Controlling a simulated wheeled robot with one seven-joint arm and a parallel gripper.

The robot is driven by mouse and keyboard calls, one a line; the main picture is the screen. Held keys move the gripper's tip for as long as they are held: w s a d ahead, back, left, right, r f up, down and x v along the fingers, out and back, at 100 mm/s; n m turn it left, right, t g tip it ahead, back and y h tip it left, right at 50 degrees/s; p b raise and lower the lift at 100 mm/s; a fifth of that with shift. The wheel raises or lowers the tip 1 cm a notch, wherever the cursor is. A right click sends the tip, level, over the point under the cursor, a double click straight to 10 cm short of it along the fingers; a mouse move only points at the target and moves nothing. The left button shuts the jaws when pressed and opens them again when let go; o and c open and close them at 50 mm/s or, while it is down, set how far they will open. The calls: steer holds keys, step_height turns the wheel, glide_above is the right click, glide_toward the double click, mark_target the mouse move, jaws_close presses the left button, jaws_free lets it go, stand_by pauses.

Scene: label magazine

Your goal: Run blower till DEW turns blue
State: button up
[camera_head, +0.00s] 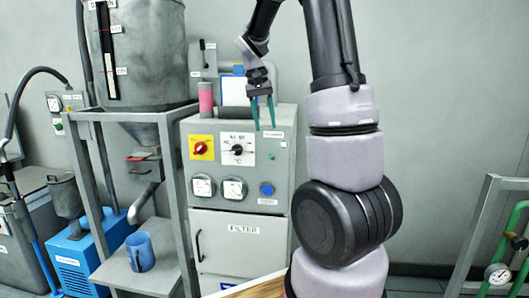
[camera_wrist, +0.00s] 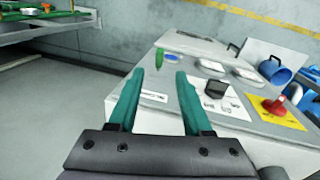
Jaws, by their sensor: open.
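A grey control cabinet (camera_head: 240,168) shows a red rotary switch (camera_head: 201,148) on a yellow plate and a black selector knob (camera_head: 237,149) on a white plate. I cannot read which part is DEW or the blower. My gripper (camera_head: 263,128) is open and empty, its teal fingers at the panel's upper right. In the wrist view the fingers (camera_wrist: 158,100) flank a white label; the black knob (camera_wrist: 214,91) is right of them.
Two dials (camera_head: 203,187) are above the FILTER door (camera_head: 243,250). A blue mug (camera_head: 140,252) stands on a shelf at left, beneath a grey hopper (camera_head: 145,50). A pink cylinder (camera_head: 206,98) is on the cabinet top. A metal frame with a gauge (camera_head: 497,274) is at right.

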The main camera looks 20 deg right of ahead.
mark_target(272, 157)
steer(key=f, duration=0.3)
steer(key=d+f, duration=0.1)
steer(key=f, duration=0.3)
steer(key=s+f, duration=0.1)
steer(key=f, duration=0.2)
steer(key=shift+d+f, duration=0.2)
steer(key=shift+d, duration=0.1)
jaws_close()
